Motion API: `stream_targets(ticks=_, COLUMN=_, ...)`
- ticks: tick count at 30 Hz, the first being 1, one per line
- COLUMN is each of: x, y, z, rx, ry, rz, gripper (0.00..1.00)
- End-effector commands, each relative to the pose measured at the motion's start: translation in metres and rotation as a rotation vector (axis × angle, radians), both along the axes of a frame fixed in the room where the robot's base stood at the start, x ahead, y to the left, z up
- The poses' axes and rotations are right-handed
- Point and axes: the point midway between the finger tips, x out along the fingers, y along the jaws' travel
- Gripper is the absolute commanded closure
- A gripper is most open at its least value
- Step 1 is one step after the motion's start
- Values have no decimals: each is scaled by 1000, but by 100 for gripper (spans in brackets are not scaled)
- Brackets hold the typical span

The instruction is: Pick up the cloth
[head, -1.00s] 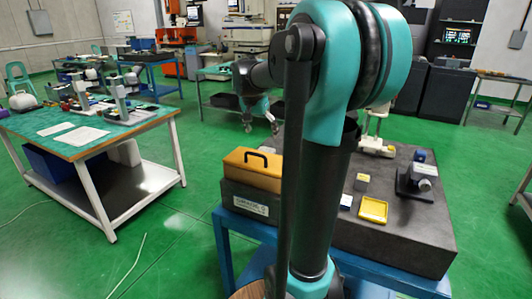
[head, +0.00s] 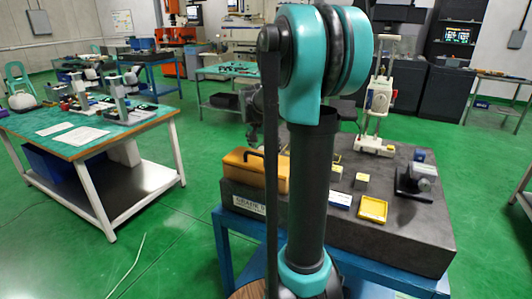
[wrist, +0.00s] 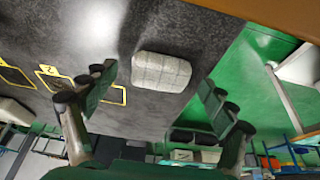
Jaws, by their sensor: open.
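A pale grey-white folded cloth (wrist: 161,72), with a grid-like pattern, lies on a dark stone slab (wrist: 205,30) in the wrist view. It sits close to the slab's edge, with green floor beyond. My gripper (wrist: 156,84) is open, its two fingers spread to the left and right of the cloth. Nothing is held between them, and I cannot tell the exact height gap. In the head view I cannot make out the cloth; my arm covers part of the slab (head: 400,232), and the fingers are not clearly visible there.
On the slab stand an orange-yellow box with a black handle (head: 250,170), a yellow tray (head: 373,209), a small yellow block (head: 361,181), a dark device (head: 414,184) and a white stand (head: 377,115). A green-topped bench (head: 85,138) is at left.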

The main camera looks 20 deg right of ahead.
Motion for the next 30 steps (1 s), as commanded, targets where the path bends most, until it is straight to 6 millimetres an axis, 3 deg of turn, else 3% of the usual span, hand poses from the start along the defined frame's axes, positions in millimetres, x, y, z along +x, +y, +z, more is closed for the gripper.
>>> stream_targets(ticks=2, x=0, y=0, z=0, rx=0, ry=0, rz=0, gripper=17)
stream_targets(ticks=14, x=0, y=0, z=0, rx=0, ry=0, rz=0, gripper=65)
stream_targets(ticks=23, x=0, y=0, z=3, rx=0, ry=0, rz=0, gripper=65)
stream_targets(ticks=30, x=0, y=0, z=26, rx=0, ry=0, rz=0, gripper=65)
